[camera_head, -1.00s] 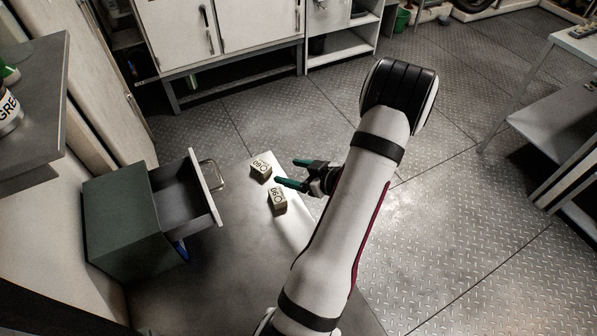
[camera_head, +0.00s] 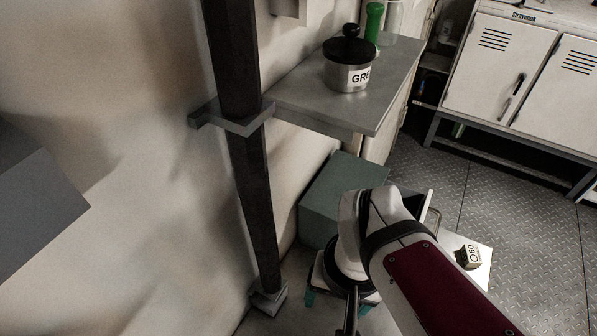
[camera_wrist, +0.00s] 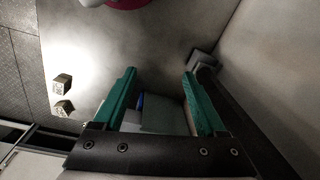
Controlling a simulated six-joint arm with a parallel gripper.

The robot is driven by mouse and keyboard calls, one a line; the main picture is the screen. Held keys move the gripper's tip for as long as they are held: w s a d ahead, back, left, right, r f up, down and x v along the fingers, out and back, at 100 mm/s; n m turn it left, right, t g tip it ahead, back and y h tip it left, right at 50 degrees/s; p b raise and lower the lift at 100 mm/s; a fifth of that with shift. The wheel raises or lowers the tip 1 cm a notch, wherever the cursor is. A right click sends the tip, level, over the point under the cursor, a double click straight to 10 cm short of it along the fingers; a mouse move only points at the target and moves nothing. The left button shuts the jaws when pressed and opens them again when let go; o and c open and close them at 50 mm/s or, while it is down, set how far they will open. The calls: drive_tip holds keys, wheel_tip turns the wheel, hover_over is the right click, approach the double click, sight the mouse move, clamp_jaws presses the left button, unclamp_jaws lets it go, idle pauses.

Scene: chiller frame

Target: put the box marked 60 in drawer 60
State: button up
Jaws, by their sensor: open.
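A small pale box (camera_head: 468,257) whose label seems to read 60 lies on the work surface (camera_head: 484,270), right of my arm. Two small boxes show in the wrist view, an upper one (camera_wrist: 62,84) and a lower one (camera_wrist: 64,109), left of my gripper; their marks are unreadable there. The grey-green drawer unit (camera_head: 335,195) stands by the wall. Its pulled-out drawer (camera_head: 428,201) is partly hidden by my arm, and no number shows on it. My gripper (camera_head: 337,304) is open and empty in front of the unit, apart from the boxes. Its green fingers also show in the wrist view (camera_wrist: 158,78).
A dark post (camera_head: 250,165) stands by the wall, left of the gripper. A grey shelf (camera_head: 310,90) with a lidded pot (camera_head: 348,72) overhangs the unit. White cabinets (camera_head: 500,75) stand at the back right.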

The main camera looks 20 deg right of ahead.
drive_tip(key=o, duration=0.3)
drive_tip(key=shift+n+g+y, duration=0.3)
drive_tip(key=shift+g+y, duration=0.1)
drive_tip(key=shift+y, duration=0.3)
drive_tip(key=s+a, duration=0.2)
drive_tip(key=a, duration=0.1)
drive_tip(key=s+a, duration=0.1)
drive_tip(key=shift+s+a+r, duration=0.2)
drive_tip(key=shift+a+r, duration=0.1)
drive_tip(key=shift+r, duration=0.1)
drive_tip(key=shift+o, duration=0.6)
drive_tip(key=n+h, duration=0.2)
drive_tip(key=n, duration=1.7)
hover_over(472, 253)
wheel_tip(472, 253, down, 5)
wheel_tip(472, 253, down, 16)
drive_tip(key=shift+r, duration=0.2)
